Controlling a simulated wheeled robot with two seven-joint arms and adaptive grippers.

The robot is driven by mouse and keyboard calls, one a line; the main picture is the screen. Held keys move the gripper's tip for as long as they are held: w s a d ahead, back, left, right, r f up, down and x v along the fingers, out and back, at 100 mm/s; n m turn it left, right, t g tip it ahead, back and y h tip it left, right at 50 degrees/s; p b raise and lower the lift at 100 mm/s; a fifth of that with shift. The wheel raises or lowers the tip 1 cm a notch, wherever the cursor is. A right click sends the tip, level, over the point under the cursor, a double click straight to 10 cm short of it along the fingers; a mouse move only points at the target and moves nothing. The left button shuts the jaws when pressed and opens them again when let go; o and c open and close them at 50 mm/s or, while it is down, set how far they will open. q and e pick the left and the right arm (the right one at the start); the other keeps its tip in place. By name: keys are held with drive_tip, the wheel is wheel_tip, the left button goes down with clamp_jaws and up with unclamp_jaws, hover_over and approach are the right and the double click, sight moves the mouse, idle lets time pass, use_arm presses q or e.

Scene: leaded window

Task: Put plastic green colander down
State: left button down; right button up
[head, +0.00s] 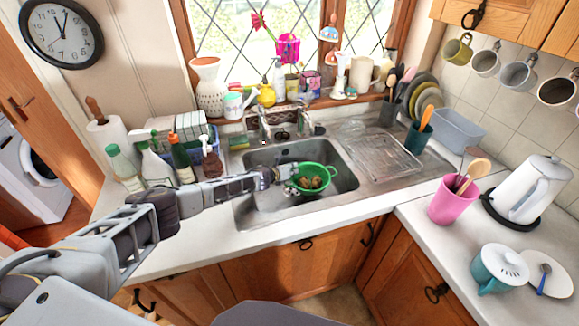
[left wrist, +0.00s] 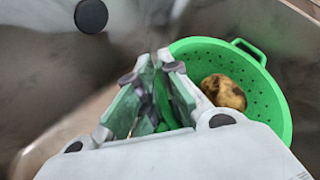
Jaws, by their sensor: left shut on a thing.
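The green plastic colander (head: 318,170) is in the sink basin (head: 342,155) in the head view, with brownish potatoes (head: 309,182) inside it. My left gripper (head: 286,173) reaches in from the left and is shut on the colander's left side. In the left wrist view the gripper (left wrist: 158,85) closes on a green part at the colander's near edge. The colander (left wrist: 268,100) opens upward there, and one potato (left wrist: 224,91) shows in it. Whether its base touches the sink floor cannot be told. My right gripper is not in view.
The tap (head: 268,125) stands behind the basin. Bottles (head: 181,158) and a dish rack crowd the left counter. The ribbed drainer (head: 385,158) is right of the basin. A pink utensil pot (head: 453,201) and white kettle (head: 527,190) stand on the right counter.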

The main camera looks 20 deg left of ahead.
use_arm(q)
drive_tip(key=shift+w+r, duration=0.1)
drive_tip(key=shift+w, duration=0.05)
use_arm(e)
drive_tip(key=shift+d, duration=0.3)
use_arm(q)
drive_tip(key=shift+w+a+f+b, duration=0.3)
drive_tip(key=shift+w+a, duration=0.25)
drive_tip(key=shift+w, duration=0.2)
drive_tip(key=shift+w+a+f+b, duration=0.3)
drive_tip(key=shift+w+a, duration=0.25)
drive_tip(key=shift+w, duration=0.2)
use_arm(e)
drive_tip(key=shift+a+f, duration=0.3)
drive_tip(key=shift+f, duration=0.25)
use_arm(q)
drive_tip(key=shift+f, duration=0.1)
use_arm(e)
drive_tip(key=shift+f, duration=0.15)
use_arm(q)
drive_tip(key=c, duration=1.6)
unclamp_jaws()
drive_tip(key=shift+s, duration=0.1)
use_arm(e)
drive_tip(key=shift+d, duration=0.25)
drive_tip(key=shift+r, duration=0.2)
